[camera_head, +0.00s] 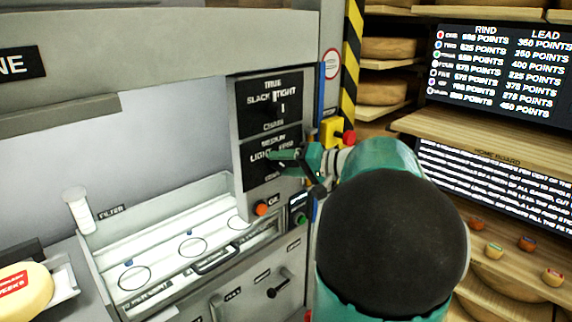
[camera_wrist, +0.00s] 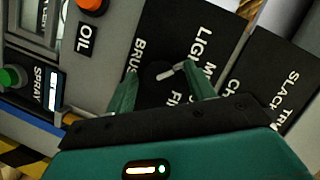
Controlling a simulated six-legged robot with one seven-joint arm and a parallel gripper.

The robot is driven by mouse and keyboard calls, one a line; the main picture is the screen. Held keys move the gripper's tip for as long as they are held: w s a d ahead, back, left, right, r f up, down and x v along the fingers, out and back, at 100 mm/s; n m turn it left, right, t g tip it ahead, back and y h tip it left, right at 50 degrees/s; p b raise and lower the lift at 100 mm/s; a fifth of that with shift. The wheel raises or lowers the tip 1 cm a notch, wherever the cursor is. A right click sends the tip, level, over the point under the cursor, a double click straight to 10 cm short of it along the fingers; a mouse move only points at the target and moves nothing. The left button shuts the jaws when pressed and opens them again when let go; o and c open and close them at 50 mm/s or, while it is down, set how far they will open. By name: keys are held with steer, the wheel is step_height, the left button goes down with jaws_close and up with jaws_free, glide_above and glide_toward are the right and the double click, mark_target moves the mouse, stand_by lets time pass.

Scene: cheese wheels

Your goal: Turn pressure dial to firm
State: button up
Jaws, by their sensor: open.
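The pressure dial (camera_wrist: 160,74) is a dark knob with a pale pointer on a black panel (camera_head: 253,176). The panel is lettered LIGHT, MEDIUM and FIRM, with BRUSH below. In the wrist view the pointer is aimed roughly toward the MEDIUM lettering; a fingertip hides part of this lettering and of FIRM. My gripper (camera_head: 278,157) is at this lower panel, and hides much of the dial in the head view. In the wrist view my gripper (camera_wrist: 162,86) is open, its green fingers on either side of the dial. I cannot tell whether they touch it.
Above is a similar panel (camera_head: 268,103) marked SLACK, TRUE, TIGHT. An orange OIL button (camera_head: 261,208) and a green SPRAY button (camera_head: 301,218) sit below. A yellow box with a red button (camera_head: 348,138) is to the right. A tray (camera_head: 160,269) lies lower left.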

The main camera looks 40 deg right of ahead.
steer(key=c, duration=1)
steer(key=shift+o, duration=0.2)
steer(key=shift+m, duration=0.3)
steer(key=m, duration=0.1)
steer(key=m+t+y, duration=0.1)
steer(key=shift+d+f+m, duration=0.15)
steer(key=shift+m, duration=0.25)
steer(key=m, duration=0.2)
steer(key=m+t+y, duration=0.1)
steer(key=m, duration=0.1)
steer(key=shift+f+t, duration=0.15)
steer(key=shift+t, duration=0.15)
steer(key=m+t, duration=0.1)
steer(key=m, duration=0.4)
steer(key=shift+f+t, duration=0.1)
steer(key=shift+t, duration=0.3)
steer(key=shift+f+m+t+h, duration=0.1)
steer(key=shift+m+t+h, duration=0.4)
steer(key=shift+m, duration=0.95)
steer(key=shift+m+t+h, duration=0.4)
steer(key=shift+m+h, duration=0.1)
steer(key=shift+m, duration=0.95)
